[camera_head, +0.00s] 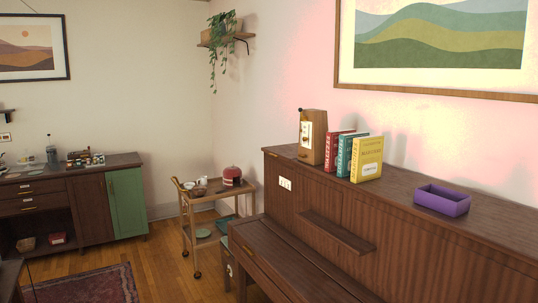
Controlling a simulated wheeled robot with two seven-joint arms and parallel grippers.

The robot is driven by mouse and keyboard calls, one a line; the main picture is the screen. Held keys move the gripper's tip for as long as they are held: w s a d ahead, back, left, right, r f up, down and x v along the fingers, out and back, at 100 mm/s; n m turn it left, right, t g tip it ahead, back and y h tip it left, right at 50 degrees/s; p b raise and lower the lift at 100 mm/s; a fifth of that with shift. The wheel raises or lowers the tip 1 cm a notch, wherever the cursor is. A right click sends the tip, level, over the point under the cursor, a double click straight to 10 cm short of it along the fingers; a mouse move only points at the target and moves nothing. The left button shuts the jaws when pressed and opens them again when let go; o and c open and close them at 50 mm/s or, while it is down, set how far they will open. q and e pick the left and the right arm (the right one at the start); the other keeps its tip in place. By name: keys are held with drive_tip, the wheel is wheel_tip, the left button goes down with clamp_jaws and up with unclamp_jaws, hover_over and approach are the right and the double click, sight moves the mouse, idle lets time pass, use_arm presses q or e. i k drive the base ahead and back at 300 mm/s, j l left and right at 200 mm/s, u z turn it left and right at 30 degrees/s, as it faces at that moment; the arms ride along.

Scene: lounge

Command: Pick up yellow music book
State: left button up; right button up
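The yellow music book (367,160) stands upright on top of the brown wooden piano (420,230). It is the nearest of a short row of books, with a teal book (345,156) and a red book (333,150) just behind it to the left. Its front cover, with a pale label, faces me. Neither of my grippers shows in the head view.
A wooden metronome-like box (312,138) stands left of the books. An open purple box (442,200) sits to their right, with bare piano top between. A wooden trolley (216,200) stands left of the piano. A rug (85,286) lies on the open floor.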

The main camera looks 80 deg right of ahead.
sight(368, 150)
drive_tip(key=z, duration=3.5)
drive_tip(key=i+j+z, duration=0.2)
drive_tip(key=z, duration=0.2)
drive_tip(key=i+j+z, duration=0.15)
drive_tip(key=z, duration=0.3)
drive_tip(key=i+j+z, duration=0.1)
drive_tip(key=j+z, duration=0.3)
